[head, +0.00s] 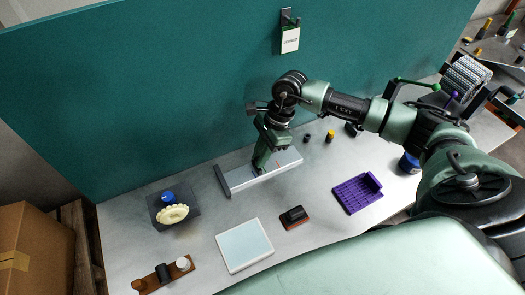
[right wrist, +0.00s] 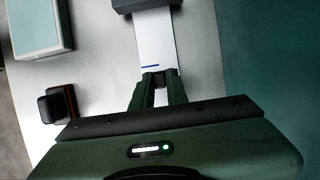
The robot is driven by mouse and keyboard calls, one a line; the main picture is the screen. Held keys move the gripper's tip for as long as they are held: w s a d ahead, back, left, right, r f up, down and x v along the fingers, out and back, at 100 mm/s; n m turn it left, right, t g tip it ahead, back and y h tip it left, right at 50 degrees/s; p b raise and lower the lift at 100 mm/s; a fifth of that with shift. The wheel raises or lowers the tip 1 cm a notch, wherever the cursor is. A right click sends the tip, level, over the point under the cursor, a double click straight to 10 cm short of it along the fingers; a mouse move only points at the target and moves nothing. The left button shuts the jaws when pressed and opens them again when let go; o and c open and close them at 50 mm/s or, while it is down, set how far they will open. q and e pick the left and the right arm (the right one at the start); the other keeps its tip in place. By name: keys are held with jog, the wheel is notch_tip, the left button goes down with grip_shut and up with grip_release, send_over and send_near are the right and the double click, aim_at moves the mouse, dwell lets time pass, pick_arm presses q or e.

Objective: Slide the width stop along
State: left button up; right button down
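A long pale rail (head: 284,163) lies on the table near the teal wall, with a dark crossbar (head: 222,181) at its left end. The rail (right wrist: 155,45) shows in the right wrist view with a short blue line across it, and the crossbar (right wrist: 146,3) is at the top edge. My right gripper (head: 261,168) points down onto the rail. In the right wrist view its fingertips (right wrist: 160,80) are close together on a small dark part, seemingly the width stop, mostly hidden by the fingers. My left gripper is out of view.
A white-rimmed pale blue panel (head: 244,246) and a black-and-red block (head: 293,217) lie in front of the rail. A purple tray (head: 357,194) is to the right. A dark box (head: 183,203) with a cream ring (head: 172,214) stands left of the crossbar.

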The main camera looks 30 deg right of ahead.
jog(key=shift+d+r+b, duration=0.1)
jog(key=shift+d+b, duration=0.4)
jog(key=shift+d, duration=0.65)
jog(key=shift+d+r+b, duration=0.1)
jog(key=shift+d+b, duration=0.8)
jog(key=shift+d, duration=1.35)
jog(key=c, duration=1.3)
grip_release()
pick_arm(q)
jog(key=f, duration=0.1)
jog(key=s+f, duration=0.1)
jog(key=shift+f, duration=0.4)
pick_arm(e)
jog(key=shift+s, duration=0.15)
